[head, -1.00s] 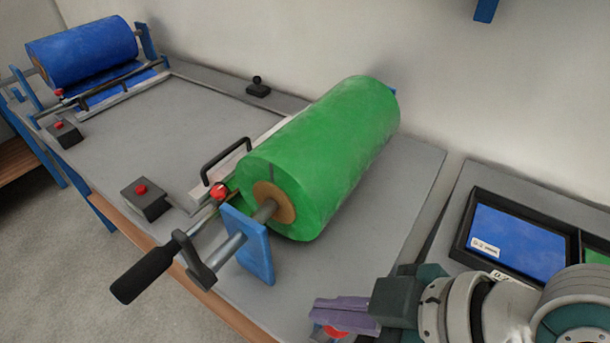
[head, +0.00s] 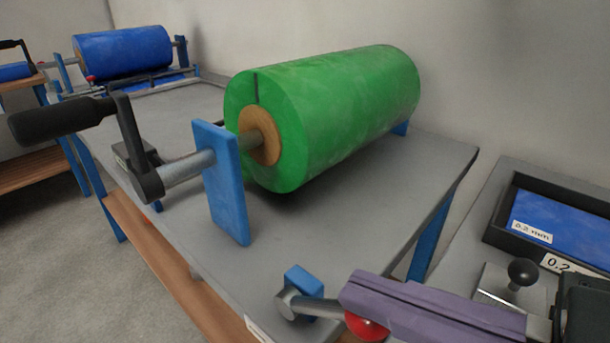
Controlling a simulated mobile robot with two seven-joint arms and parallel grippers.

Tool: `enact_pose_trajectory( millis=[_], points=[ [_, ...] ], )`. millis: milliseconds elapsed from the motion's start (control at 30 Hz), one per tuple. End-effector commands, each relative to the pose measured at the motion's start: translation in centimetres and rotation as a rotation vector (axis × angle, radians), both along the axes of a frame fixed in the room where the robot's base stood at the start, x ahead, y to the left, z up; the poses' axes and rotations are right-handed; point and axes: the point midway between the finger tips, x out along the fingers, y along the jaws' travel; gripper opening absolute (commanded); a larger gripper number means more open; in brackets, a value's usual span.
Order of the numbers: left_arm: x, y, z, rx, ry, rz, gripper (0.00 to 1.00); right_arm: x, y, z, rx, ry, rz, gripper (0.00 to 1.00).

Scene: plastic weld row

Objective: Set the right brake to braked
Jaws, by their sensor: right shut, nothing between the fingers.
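The brake lever near the right roll (head: 322,115) is a short grey bar (head: 318,307) at a blue block (head: 304,281), low on the table's near side. The bar points to the right in the head view and ends in a red ball knob (head: 367,327). My right gripper (head: 352,290) has purple fingers, shut with nothing between them. The fingers lie just above the knob in the picture and hide its top. I cannot tell whether they touch it. My left gripper is not in view.
The green roll's shaft rests in a blue upright (head: 222,185) and carries a crank with a black handle (head: 62,118), which sticks out at the left. A tray (head: 520,258) and a black ball knob (head: 523,272) are at the right. A blue roll (head: 125,53) stands at the back left.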

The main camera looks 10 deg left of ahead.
Motion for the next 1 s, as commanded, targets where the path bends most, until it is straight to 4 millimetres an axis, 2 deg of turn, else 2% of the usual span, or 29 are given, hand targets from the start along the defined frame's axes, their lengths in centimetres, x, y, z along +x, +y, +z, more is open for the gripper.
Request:
enact_pose_trajectory(
  millis=[200,833,1000],
  points=[
    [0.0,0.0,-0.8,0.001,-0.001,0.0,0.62,0.0,0.0,-0.4,-0.001,-0.001,0.0,0.0],
    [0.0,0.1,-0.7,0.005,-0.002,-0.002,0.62,0.0,-0.1,-0.6,-0.007,0.005,0.001,0.0],
    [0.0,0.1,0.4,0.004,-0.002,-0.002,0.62,0.1,0.0,0.6,-0.007,0.004,-0.001,0.0]
  ],
)
